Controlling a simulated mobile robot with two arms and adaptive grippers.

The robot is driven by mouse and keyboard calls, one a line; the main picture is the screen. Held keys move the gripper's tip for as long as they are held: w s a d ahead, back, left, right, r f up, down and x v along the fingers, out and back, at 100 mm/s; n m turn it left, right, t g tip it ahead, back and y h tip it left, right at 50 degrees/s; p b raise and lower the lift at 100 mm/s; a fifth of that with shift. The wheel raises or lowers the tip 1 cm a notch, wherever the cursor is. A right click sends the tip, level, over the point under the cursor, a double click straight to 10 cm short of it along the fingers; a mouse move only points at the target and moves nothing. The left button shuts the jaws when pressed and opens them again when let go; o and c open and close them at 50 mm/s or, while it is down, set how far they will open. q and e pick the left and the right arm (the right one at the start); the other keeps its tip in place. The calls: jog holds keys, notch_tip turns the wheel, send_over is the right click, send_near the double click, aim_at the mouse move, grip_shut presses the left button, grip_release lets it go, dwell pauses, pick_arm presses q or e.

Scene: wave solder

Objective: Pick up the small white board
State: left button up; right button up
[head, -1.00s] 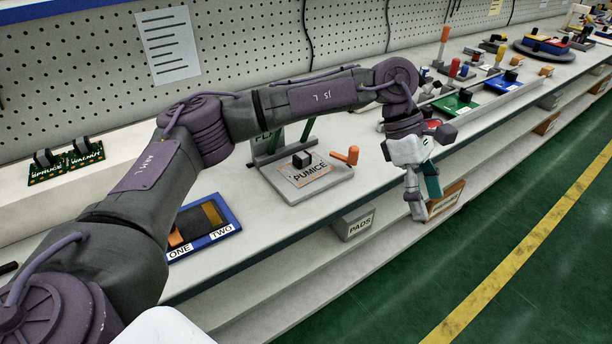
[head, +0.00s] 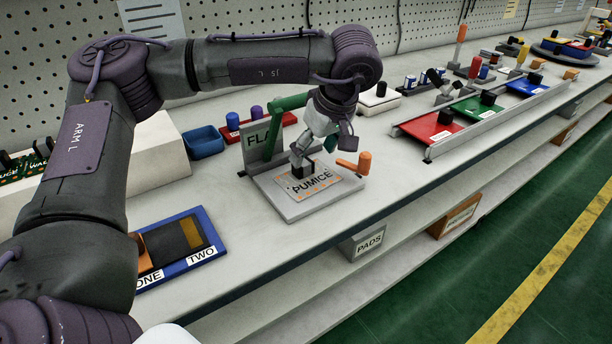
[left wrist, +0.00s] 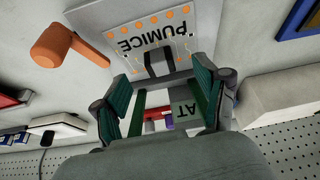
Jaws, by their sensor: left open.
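A pale grey-white board marked PUMICE (head: 318,182), with orange dots and a black block handle (head: 303,170), lies flat on a grey fixture plate (head: 295,210). My left gripper (head: 302,163) is above it, pointing down at the handle. In the left wrist view, the two green-padded fingers of my left gripper (left wrist: 160,78) are apart, with the board's black handle (left wrist: 159,62) between or just beyond their tips; contact cannot be told. Another small white board (head: 377,103) with a black knob lies farther back on the bench. My right gripper is out of view.
A blue ONE/TWO tray (head: 205,247) is at the left. A rail with coloured boards (head: 435,130) is at the right.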

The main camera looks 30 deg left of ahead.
aim_at(306, 165)
pick_arm(q)
jog(key=x, duration=0.5)
jog(key=shift+w+a+f+b, duration=0.2)
jog(key=shift+w+a+b, duration=0.1)
jog(key=shift+a+b, duration=0.05)
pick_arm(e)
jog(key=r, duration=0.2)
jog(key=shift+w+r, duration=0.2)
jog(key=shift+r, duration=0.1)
pick_arm(q)
grip_shut()
jog(key=shift+r, duration=0.1)
